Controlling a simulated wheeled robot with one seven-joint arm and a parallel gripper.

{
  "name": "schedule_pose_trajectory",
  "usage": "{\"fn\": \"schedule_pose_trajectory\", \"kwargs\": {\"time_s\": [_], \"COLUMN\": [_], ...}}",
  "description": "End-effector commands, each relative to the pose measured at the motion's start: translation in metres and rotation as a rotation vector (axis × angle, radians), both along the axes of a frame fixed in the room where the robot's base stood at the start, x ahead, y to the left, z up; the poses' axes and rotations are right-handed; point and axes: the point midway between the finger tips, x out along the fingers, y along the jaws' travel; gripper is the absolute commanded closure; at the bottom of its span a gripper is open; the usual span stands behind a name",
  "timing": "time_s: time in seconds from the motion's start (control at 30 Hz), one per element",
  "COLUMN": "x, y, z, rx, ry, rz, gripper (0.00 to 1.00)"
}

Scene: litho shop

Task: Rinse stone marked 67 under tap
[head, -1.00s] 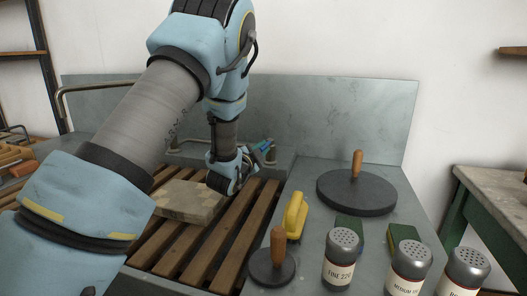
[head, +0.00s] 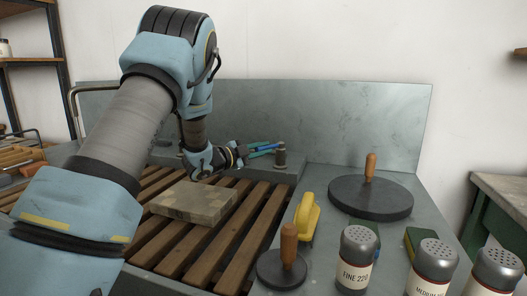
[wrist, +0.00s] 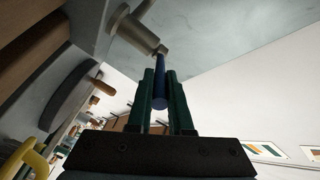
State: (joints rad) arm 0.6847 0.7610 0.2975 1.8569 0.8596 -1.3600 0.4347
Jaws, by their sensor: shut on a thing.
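A flat, mottled beige-grey stone (head: 194,202) lies on the wooden slats of the sink; no number on it is legible. My gripper (head: 270,148) is beyond the stone, near the back ledge, pointing right. In the wrist view its dark green fingers (wrist: 160,85) are shut on a blue lever (wrist: 160,92). The lever runs to a grey metal valve fitting (wrist: 138,30), which shows in the head view as a short post (head: 281,157). A bent metal pipe (head: 73,100) rises at the back left, partly hidden by my arm. I cannot see any water.
Right of the slats (head: 245,240) are a yellow-handled tool (head: 306,217), a small levigator disc (head: 282,270), a large one (head: 371,197) and several shakers, including one marked FINE 220 (head: 356,262). A metal splashback (head: 330,120) closes the back.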

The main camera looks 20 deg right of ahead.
Motion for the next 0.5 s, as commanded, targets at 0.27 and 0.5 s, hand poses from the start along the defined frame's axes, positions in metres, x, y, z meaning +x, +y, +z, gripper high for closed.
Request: {"fn": "schedule_pose_trajectory", "kwargs": {"time_s": [0.27, 0.5], "x": [-0.0005, -0.0001], "y": [-0.0007, -0.0002], "z": [0.0008, 0.0003], "rx": [-0.001, -0.001], "ry": [0.0, 0.0], "rz": [0.0, 0.001], "gripper": [0.58, 0.52]}}
